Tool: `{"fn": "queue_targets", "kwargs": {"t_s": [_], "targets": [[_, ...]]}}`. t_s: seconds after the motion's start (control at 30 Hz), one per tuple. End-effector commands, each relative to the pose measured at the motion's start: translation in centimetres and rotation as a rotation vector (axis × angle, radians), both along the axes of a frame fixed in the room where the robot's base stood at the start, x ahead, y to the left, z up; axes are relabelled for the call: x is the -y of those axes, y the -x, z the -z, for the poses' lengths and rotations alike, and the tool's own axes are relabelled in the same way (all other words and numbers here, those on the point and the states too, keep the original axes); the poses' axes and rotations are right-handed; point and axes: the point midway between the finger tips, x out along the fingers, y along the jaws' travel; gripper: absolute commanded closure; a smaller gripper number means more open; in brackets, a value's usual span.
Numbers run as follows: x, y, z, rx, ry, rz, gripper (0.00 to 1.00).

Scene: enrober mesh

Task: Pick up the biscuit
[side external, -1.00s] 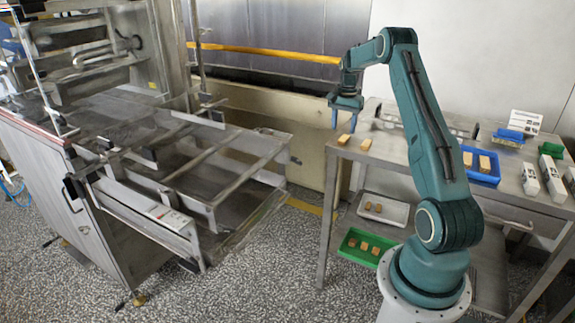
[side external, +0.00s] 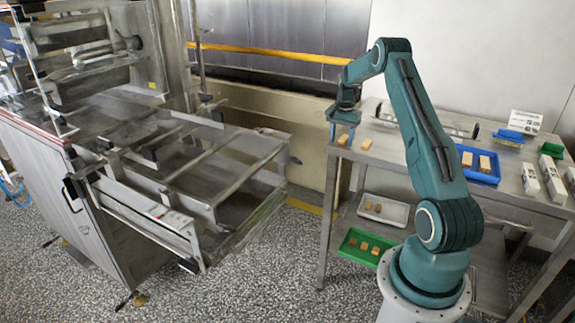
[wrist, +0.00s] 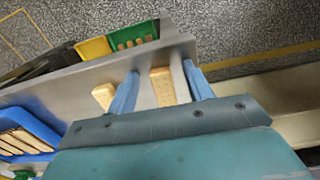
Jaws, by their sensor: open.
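Two tan rectangular biscuits lie on the near-left end of the steel table. In the side external view, one biscuit (side external: 343,140) is at the table's corner and the other biscuit (side external: 366,144) is just to its right. My gripper (side external: 342,134) is open, low over the corner biscuit. In the wrist view, my open gripper (wrist: 162,68) has its two blue fingers on either side of that biscuit (wrist: 162,90), which shows clear gaps to both. The second biscuit (wrist: 102,96) lies outside the left finger. Whether the fingertips touch the table cannot be told.
A blue tray (side external: 492,179) with biscuits stands farther right on the table (side external: 408,150). White cartons (side external: 530,180) are beyond it. The steel machine (side external: 150,180) stands left, across a floor gap.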

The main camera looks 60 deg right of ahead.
Motion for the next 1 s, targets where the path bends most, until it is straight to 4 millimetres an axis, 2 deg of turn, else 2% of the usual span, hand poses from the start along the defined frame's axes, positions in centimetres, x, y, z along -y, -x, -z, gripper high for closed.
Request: {"fn": "queue_targets", "kwargs": {"t_s": [0.2,0.4,0.77,1.0], "targets": [[0.0,0.0,0.0,0.0,0.0,0.0,0.51],[0.0,0.0,0.0,0.0,0.0,0.0,0.88],[0.0,0.0,-0.2,0.0,0.0,0.0,0.88],[0.1,0.0,-1.5,0.002,0.002,0.0,0.88]]}}
